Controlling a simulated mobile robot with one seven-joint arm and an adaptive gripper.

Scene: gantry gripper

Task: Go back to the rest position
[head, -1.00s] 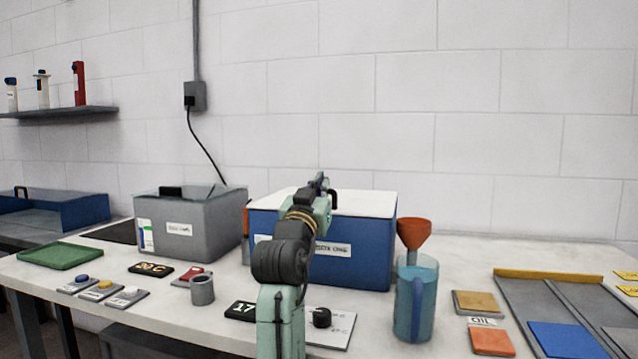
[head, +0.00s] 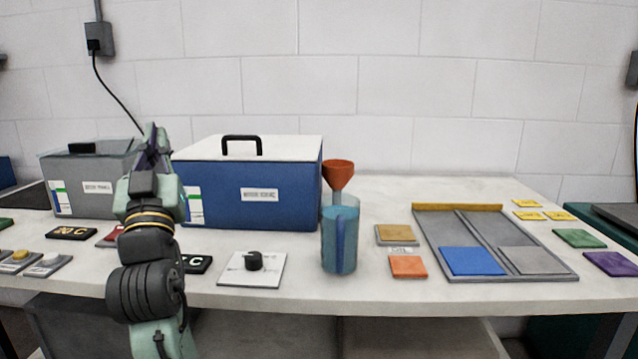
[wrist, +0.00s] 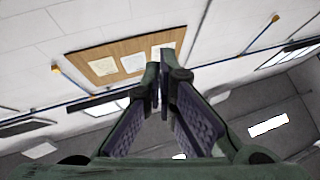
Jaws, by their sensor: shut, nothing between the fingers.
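My gripper (head: 153,138) is raised at the left of the head view, in front of the gap between the grey box and the blue box. Its fingers point up and it holds nothing. In the wrist view the fingers of my gripper (wrist: 161,88) are together at their tips with nothing between them. Beyond them the wrist view shows only the room, tilted, with a wooden board (wrist: 108,68) with papers on the wall.
The bench (head: 375,292) carries a grey box (head: 75,175), a blue box with a white lid (head: 225,210), a knob on a white plate (head: 254,262), a blue jug (head: 340,240), an orange funnel (head: 338,174) and a divided grey tray (head: 485,238). Several small coloured plates lie around.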

